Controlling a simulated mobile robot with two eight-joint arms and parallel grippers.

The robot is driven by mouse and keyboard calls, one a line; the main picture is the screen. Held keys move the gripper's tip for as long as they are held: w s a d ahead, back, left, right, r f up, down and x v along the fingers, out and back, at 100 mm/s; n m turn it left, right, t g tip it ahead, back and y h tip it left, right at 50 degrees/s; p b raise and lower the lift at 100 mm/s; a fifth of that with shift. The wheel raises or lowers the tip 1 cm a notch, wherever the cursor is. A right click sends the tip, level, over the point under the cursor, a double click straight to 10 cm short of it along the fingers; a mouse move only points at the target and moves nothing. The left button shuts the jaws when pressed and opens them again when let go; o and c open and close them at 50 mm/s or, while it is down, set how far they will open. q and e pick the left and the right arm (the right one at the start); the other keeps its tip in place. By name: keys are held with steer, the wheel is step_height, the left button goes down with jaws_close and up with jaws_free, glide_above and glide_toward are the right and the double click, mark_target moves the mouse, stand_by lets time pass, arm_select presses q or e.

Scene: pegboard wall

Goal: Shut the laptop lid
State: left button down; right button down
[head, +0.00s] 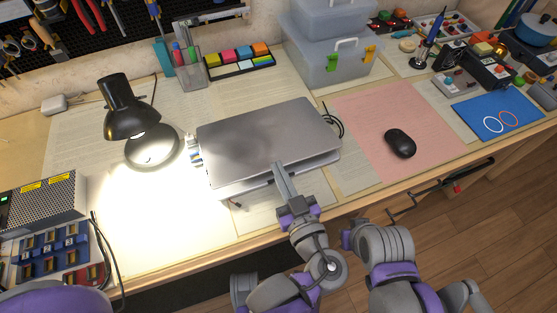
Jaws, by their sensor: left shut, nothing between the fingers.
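The silver-grey laptop (262,140) lies on the desk in the middle of the head view. Its lid is down almost flat over the base. A thin gap seems to show between lid and base along the front edge, widest near the front right; I cannot tell whether they touch. My left gripper (280,171) is at the front edge of the laptop, right of its middle. Its fingers are together and empty, with the tips at or just in front of the lid's edge; contact is unclear.
A lit black lamp (130,112) stands left of the laptop. A black mouse (400,143) sits on a pink mat (365,115) to the right. Clear plastic boxes (325,62) and sticky notes (238,60) stand behind. Cables lie beside the laptop's right side.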

arm_select(q)
steer(key=shift+s+d+f+b, duration=0.1)
steer(key=shift+f+b, duration=0.1)
steer(key=shift+f, duration=0.3)
steer(key=shift+s+f+b, duration=0.1)
steer(key=shift+f+b, duration=0.05)
steer(key=shift+f, duration=0.3)
steer(key=shift+r, duration=0.1)
